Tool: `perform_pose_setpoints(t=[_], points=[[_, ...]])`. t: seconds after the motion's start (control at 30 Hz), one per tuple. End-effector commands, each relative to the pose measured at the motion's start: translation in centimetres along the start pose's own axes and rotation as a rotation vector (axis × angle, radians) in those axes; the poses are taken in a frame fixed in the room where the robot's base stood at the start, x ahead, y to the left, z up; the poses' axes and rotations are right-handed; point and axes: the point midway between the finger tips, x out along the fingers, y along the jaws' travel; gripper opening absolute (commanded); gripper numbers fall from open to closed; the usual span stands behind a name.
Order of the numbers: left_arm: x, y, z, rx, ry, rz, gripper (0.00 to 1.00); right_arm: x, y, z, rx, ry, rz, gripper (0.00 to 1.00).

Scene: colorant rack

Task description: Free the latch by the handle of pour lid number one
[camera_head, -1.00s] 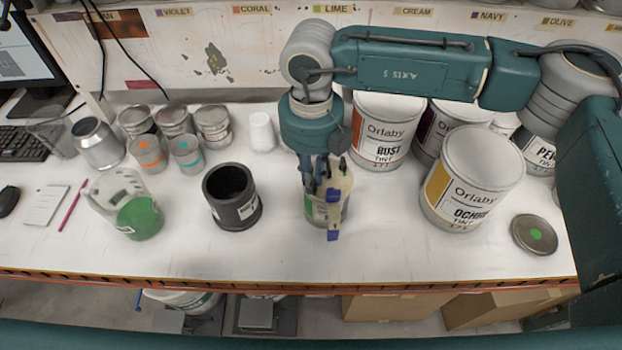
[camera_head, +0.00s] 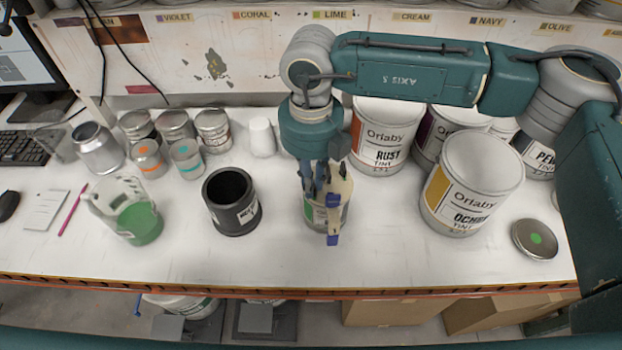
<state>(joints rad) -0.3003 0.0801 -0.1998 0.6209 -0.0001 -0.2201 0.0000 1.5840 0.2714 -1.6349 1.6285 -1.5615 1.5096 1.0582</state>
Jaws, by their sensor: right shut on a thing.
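A small can (camera_head: 318,215) stands near the front middle of the bench, with a beige pour lid (camera_head: 343,184) on top. A beige strip with blue parts (camera_head: 333,220) runs down the lid's front side and past the can's rim. Which blue part is the latch is too small to tell. My right gripper (camera_head: 319,189) comes down from above onto the left part of the lid and is shut on it. The fingers and wrist hide the exact part held and the back of the lid. My left gripper is not in view.
A black container (camera_head: 231,203) stands left of the can, and a beaker with green liquid (camera_head: 134,218) farther left. A large OCHRE can (camera_head: 466,190) and a round lid (camera_head: 535,239) are at right. The RUST can (camera_head: 380,140) stands close behind. The bench's front edge is near.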

Motion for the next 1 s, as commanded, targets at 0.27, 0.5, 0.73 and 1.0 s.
perform_pose_setpoints(t=[0.27,0.5,0.73,1.0], points=[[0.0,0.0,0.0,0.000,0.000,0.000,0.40,0.0,0.0,0.0,0.000,-0.001,0.000,0.21],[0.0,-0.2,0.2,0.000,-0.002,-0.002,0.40,-0.2,0.0,0.0,0.000,-0.001,0.000,0.21],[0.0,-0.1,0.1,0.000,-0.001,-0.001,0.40,-3.4,0.0,0.1,0.000,-0.004,0.000,0.21],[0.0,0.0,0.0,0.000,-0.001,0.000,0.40,-9.1,0.0,0.1,0.001,-0.005,0.000,0.21]])
